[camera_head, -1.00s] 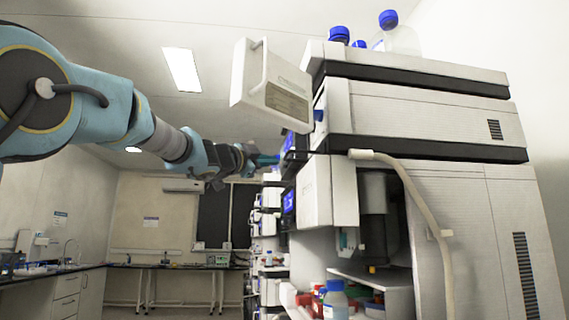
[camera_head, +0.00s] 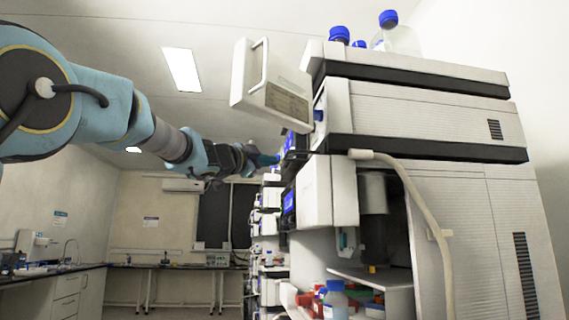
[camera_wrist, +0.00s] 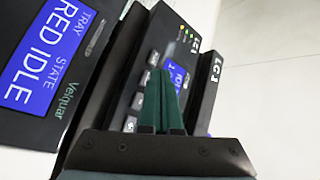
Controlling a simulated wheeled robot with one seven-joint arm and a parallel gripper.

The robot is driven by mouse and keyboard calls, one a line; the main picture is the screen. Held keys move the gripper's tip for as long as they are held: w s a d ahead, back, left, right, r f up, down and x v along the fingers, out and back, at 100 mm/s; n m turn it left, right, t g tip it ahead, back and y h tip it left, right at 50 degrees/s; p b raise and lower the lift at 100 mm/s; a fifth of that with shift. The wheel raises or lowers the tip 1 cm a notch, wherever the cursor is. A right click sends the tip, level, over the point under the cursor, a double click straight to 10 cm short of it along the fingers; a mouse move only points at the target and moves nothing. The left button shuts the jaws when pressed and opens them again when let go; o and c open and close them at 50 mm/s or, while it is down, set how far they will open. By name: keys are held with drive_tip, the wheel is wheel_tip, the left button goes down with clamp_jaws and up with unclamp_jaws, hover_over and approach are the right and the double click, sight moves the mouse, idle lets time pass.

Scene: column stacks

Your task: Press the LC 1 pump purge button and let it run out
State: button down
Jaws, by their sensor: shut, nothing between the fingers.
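In the wrist view, the LC 1 pump front panel (camera_wrist: 188,36) is dark, with "LC 1" lettering and small green lights at its top. Several grey buttons (camera_wrist: 138,100) run in a row along it, beside a small blue display (camera_wrist: 177,74). My gripper (camera_wrist: 160,72) is shut and empty. Its green fingers lie over the panel between the buttons and the display, hiding part of both. I cannot tell whether the tips touch the panel, nor read which button is purge. In the head view, my gripper (camera_head: 268,160) is at the instrument stack's front edge, its tips small there.
A larger blue screen reading "RED IDLE" (camera_wrist: 45,45) is left of the panel in the wrist view.

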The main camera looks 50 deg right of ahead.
drive_tip(key=shift+s+d, duration=0.1)
drive_tip(key=shift+s+d, duration=0.15)
drive_tip(key=shift+d, duration=0.05)
drive_tip(key=shift+s+d, duration=0.3)
drive_tip(key=shift+d, duration=0.05)
idle(1.0)
drive_tip(key=shift+w+a, duration=0.1)
drive_tip(key=shift+w+a+p, duration=0.4)
drive_tip(key=shift+w+a, duration=0.05)
drive_tip(key=shift+a, duration=0.1)
idle(0.4)
drive_tip(key=w+a, duration=0.1)
drive_tip(key=a, duration=0.1)
drive_tip(key=w+a, duration=0.2)
drive_tip(key=shift+w+p, duration=0.1)
drive_tip(key=shift+p, duration=0.3)
idle(0.7)
